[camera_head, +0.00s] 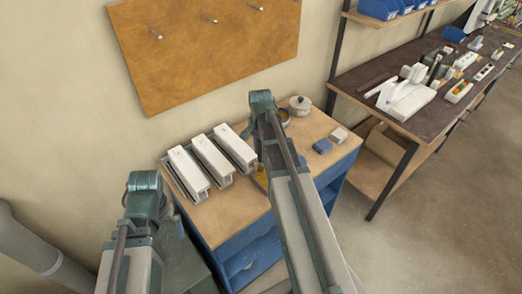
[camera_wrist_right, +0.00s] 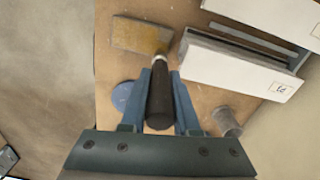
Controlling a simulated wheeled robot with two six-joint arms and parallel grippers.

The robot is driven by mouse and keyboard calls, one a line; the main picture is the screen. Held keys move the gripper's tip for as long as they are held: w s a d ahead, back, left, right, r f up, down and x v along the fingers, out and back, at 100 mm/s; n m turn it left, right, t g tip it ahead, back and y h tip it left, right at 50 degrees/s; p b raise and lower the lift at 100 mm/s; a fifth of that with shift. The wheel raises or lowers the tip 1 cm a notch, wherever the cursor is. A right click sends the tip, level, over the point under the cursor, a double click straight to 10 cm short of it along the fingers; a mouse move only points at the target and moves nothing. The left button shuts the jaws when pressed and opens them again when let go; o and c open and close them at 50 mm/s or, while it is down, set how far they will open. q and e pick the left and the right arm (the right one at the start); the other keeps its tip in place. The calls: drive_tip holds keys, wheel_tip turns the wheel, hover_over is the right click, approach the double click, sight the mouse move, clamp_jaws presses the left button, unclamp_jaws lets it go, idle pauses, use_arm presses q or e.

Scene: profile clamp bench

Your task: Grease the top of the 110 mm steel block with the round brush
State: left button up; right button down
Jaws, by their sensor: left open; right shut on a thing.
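My right gripper (camera_wrist_right: 157,100), in the right wrist view, is shut on the dark handle of the round brush (camera_wrist_right: 160,95). The handle points away from the camera. Its far end meets a flat grey-tan piece with a yellow patch (camera_wrist_right: 128,35), which looks like the steel block with grease; I cannot tell its length or whether the bristles touch it. In the head view a yellow patch shows beside my right arm (camera_head: 262,179), which hides the brush and the right gripper.
Three white-topped profiles (camera_head: 211,158) lie side by side on the bench, close to the yellow-patched piece. A small grey cylinder (camera_wrist_right: 228,121) stands near the profiles.

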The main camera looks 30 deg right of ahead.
drive_tip(key=a, duration=0.3)
drive_tip(key=shift+s+a+f, duration=0.15)
drive_tip(key=shift+s+a, duration=0.2)
drive_tip(key=shift+w+d, duration=0.2)
drive_tip(key=shift+d, duration=0.85)
drive_tip(key=shift+w+d, duration=0.15)
drive_tip(key=shift+d, duration=0.9)
drive_tip(key=shift+a, duration=0.1)
drive_tip(key=a, duration=0.4)
drive_tip(key=shift+s, duration=0.35)
